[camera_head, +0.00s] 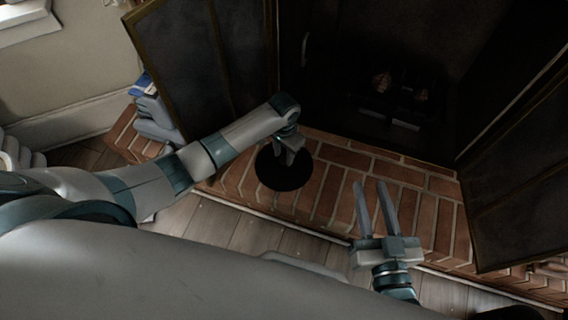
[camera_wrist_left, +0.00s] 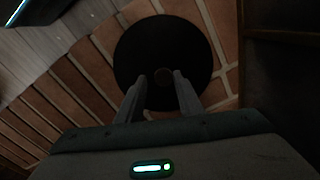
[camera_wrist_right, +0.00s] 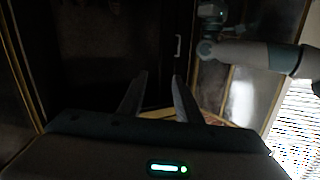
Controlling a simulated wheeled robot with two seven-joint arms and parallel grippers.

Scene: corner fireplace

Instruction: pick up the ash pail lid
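The ash pail lid is a black round disc (camera_head: 284,174) on the brick hearth, left of the middle in the head view. In the left wrist view the lid (camera_wrist_left: 150,40) lies just ahead of my fingers, with a small dark knob near its middle. My left gripper (camera_head: 291,158) is over the lid. In the left wrist view my left gripper (camera_wrist_left: 160,80) is open, its fingertips on either side of the knob; contact cannot be told. My right gripper (camera_head: 368,184) is open and empty over the front of the hearth; it also shows in the right wrist view (camera_wrist_right: 158,78).
The brick hearth (camera_head: 340,192) is bare to the right of the lid. Open glass doors stand at left (camera_head: 195,70) and right (camera_head: 520,180) of the dark firebox (camera_head: 400,60). Folded blue-grey things (camera_head: 155,118) lie at the left end. Wood floor (camera_head: 235,228) runs in front.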

